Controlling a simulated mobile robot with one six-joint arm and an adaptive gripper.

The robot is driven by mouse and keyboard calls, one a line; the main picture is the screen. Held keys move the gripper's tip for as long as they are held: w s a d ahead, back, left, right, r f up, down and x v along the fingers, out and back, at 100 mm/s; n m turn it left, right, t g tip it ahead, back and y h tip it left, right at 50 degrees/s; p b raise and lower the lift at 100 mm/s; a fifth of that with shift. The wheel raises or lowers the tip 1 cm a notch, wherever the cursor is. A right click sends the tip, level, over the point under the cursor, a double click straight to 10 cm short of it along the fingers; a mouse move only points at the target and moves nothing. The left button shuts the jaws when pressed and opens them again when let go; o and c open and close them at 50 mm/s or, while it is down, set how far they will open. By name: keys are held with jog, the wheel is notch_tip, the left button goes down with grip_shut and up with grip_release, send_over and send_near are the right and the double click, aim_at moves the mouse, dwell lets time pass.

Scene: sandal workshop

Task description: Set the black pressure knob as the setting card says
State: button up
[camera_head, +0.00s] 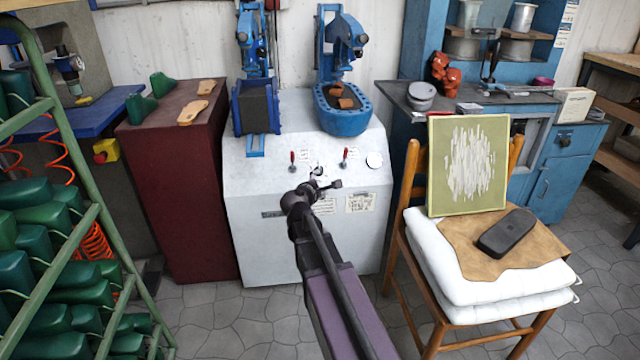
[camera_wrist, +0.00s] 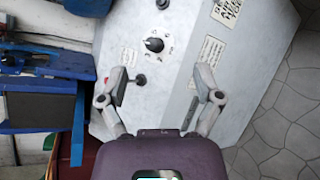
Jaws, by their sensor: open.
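The black pressure knob (camera_wrist: 154,44) is on the pale grey sloping panel of the machine, with small dark marks around it in the wrist view. Its exact pointer direction is too small to read. I cannot tell which is the setting card. My gripper (camera_wrist: 162,90) is open and empty, its fingers spread, with the knob ahead of them and apart. In the head view my arm partly hides the panel.
Two red-tipped levers, left (camera_head: 292,158) and right (camera_head: 345,155), flank the knob area. Two blue presses stand on the machine (camera_head: 250,185). A wooden chair (camera_head: 410,175) with cushions stands close on the right, a maroon cabinet (camera_head: 185,220) on the left.

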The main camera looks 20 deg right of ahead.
aim_at(320, 176)
jog(key=w+f+n+t+b, duration=0.4)
jog(key=w+f+n+b, duration=0.2)
jog(key=n+b, duration=0.3)
jog(key=shift+w+d+f+n+t+y+b, duration=0.2)
jog(key=shift+w+f+n+t+y+b, duration=0.15)
jog(key=shift+f+b, duration=0.65)
jog(key=shift+w+r, duration=0.1)
jog(key=shift+r, duration=0.1)
jog(key=x, duration=1.3)
jog(key=shift+w+d, duration=0.25)
